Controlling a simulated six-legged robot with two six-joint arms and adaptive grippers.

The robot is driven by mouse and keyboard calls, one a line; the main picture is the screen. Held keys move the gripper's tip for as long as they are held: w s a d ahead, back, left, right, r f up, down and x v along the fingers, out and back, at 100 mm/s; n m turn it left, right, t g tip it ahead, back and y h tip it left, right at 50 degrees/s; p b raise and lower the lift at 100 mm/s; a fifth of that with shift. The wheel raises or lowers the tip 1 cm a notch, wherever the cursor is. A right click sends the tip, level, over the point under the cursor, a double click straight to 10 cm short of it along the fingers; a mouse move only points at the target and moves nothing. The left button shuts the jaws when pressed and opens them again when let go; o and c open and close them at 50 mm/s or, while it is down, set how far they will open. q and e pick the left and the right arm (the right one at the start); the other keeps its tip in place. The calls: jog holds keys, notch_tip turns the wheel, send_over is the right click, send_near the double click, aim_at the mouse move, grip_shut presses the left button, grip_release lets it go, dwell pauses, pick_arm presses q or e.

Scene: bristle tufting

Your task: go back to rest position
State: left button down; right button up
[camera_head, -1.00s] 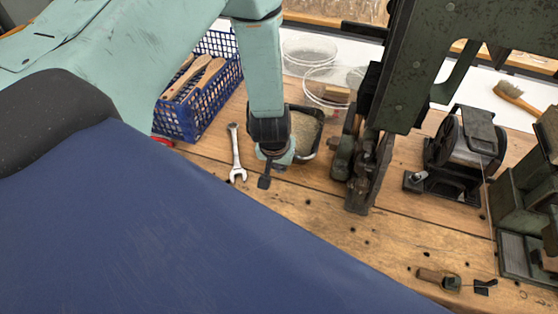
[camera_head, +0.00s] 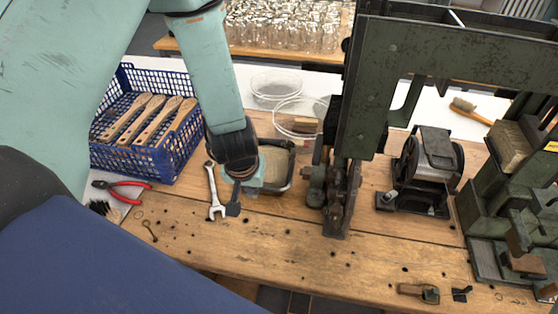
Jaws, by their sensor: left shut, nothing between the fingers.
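My left arm comes in from the left and hangs down over the wooden bench (camera_head: 290,245). My left gripper (camera_head: 234,203) points down beside the wrench (camera_head: 214,190), just to its right. Its fingers look shut and hold nothing that I can see. Behind it is a dark tray (camera_head: 283,172) with pale contents, partly hidden by the wrist. My right gripper is not in view.
A blue basket (camera_head: 168,172) with wooden brush handles stands at the left. Red-handled pliers (camera_head: 122,187) lie before it. A green machine frame (camera_head: 440,75) rises right of the arm. A reel unit (camera_head: 425,170) stands further right. The front bench is mostly clear.

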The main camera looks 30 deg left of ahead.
pick_arm(q)
jog(key=s+f, duration=0.2)
jog(key=s, duration=0.2)
jog(key=s+f+m+g, duration=0.1)
jog(key=s+f, duration=0.2)
jog(key=s, duration=0.1)
jog(key=s+d+f+m, duration=0.1)
jog(key=s+f, duration=0.1)
jog(key=s, duration=0.3)
jog(key=shift+f+g, duration=0.3)
jog(key=shift+g, duration=0.1)
jog(key=s+d+f+m+g+h, duration=0.1)
jog(key=s+d+f+g, duration=0.15)
jog(key=s, duration=0.95)
notch_tip(320, 180, down, 15)
jog(key=t+b, duration=0.1)
jog(key=b, duration=1.4)
jog(key=shift+w+d, duration=0.25)
jog(key=shift+w, duration=0.05)
jog(key=shift+r, duration=0.1)
